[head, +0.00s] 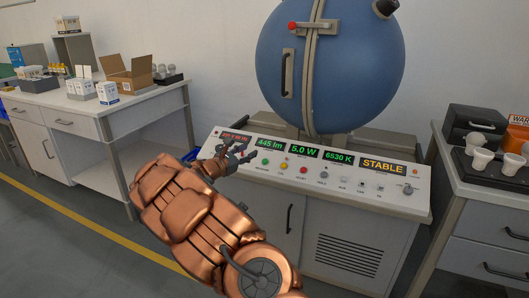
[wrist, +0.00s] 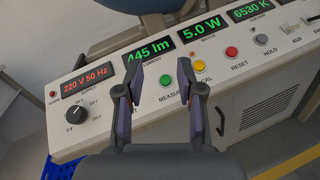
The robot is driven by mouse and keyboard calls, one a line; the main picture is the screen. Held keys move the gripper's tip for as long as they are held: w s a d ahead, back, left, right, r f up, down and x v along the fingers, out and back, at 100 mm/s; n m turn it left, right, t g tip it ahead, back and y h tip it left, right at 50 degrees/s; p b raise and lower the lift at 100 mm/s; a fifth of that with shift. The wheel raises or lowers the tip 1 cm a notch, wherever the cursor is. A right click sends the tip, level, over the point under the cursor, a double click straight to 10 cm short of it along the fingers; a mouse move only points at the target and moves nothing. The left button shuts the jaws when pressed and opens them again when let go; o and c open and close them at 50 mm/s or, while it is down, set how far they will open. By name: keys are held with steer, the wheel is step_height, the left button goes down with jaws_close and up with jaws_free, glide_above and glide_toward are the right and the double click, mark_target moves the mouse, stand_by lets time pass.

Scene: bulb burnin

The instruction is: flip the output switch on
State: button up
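The control panel (head: 318,178) carries several displays, coloured buttons and small switches. A black knob (wrist: 76,115) sits below the red 220 V 50 Hz display (wrist: 87,75) in the wrist view. A small switch or knob (head: 408,188) is at the panel's right end in the head view, below an orange-red lamp (head: 415,172). The labels are too small to tell surely which is the output switch. My gripper (head: 234,152) is over the panel's left part. In the wrist view my gripper (wrist: 155,91) is open and empty, its fingers either side of the green button (wrist: 166,80).
A large blue sphere (head: 325,65) with a red-tipped latch stands behind the panel. A left bench (head: 80,102) holds boxes and bulbs. A right cabinet (head: 480,208) holds a dark tray with white cups or sockets. Floor is clear at left.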

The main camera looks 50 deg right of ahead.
steer(key=s+a+r+m+g+y+p, duration=0.1)
steer(key=s+a+r+m+g, duration=0.1)
steer(key=s, duration=0.4)
steer(key=s+a+r+m+g+y, duration=0.1)
steer(key=s+a+r+m, duration=0.1)
steer(key=s+r+m, duration=0.1)
steer(key=shift+s+a+r+m+g+y+p, duration=0.3)
steer(key=shift+s+m, duration=0.4)
steer(key=shift+s, duration=0.7)
steer(key=shift+d+f, duration=0.1)
steer(key=shift+d, duration=0.05)
steer(key=s+a+f+m+y, duration=0.3)
steer(key=s+a+y, duration=0.35)
steer(key=a, duration=0.65)
steer(key=s+a+f+m+y, duration=0.35)
steer(key=s+a, duration=0.65)
steer(key=a, duration=0.4)
steer(key=s+a+f+m+y, duration=0.2)
steer(key=s+a+f+y, duration=0.25)
steer(key=s+a, duration=0.6)
steer(key=a+r+t+p, duration=0.1)
steer(key=a+r+p, duration=0.2)
steer(key=r+p, duration=1.8)
step_height(320, 180, up, 2)
steer(key=shift+w+a+r, duration=0.15)
steer(key=shift+w+r, duration=0.1)
steer(key=shift+w, duration=0.2)
